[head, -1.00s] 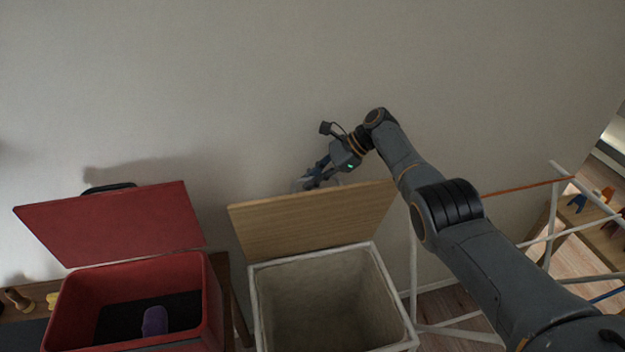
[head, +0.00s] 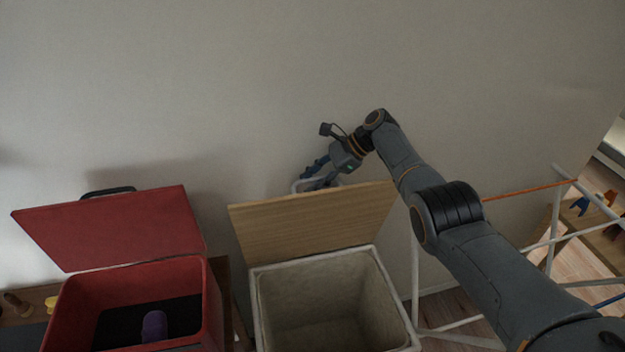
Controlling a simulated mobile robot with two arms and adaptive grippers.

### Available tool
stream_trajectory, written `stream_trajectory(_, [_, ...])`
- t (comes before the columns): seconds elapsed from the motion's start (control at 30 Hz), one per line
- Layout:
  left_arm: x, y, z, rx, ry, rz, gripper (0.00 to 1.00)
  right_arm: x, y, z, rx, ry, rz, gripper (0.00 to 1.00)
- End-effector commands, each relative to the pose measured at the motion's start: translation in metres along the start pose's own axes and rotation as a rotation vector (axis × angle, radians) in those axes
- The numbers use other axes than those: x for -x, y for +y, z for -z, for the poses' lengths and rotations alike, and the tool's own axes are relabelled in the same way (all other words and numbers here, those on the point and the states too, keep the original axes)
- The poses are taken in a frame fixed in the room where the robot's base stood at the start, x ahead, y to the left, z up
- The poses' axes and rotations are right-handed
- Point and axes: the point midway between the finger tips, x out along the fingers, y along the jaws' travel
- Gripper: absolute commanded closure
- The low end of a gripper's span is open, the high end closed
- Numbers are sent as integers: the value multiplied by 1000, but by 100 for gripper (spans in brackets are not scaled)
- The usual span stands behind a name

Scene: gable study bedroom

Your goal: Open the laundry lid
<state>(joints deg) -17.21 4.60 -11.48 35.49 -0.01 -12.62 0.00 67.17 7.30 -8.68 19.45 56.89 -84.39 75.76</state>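The laundry hamper (head: 257,310) is a pale, white-rimmed bin at the bottom centre, and its inside shows empty. Its wooden lid (head: 300,222) stands tilted up at the back of the opening. A light grey handle (head: 297,184) shows at the lid's upper edge. My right gripper (head: 312,178) is just behind that edge, at the handle. Its fingers look spread apart, partly hidden by the lid, and I cannot tell whether they touch the handle. My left gripper is not in view.
A red box (head: 213,305) with its lid (head: 110,228) up stands to the left, with a purple object (head: 154,325) inside. A white drying rack (head: 553,225) stands at the right, beneath and beyond my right arm. The wall behind is bare.

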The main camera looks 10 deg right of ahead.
Motion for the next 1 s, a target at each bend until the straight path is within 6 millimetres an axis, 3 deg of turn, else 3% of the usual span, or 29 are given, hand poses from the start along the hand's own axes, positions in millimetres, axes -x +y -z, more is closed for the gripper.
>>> stream_trajectory(0.27, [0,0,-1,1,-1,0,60,8,-1,0,1,-1,1,65])
stream_trajectory(0.43, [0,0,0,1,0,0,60,33,0,1,2,1,3,65])
stream_trajectory(0.7, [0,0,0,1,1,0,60,92,-1,0,1,1,2,65])
stream_trajectory(1.0, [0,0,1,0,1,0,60,119,0,0,0,0,-1,65])
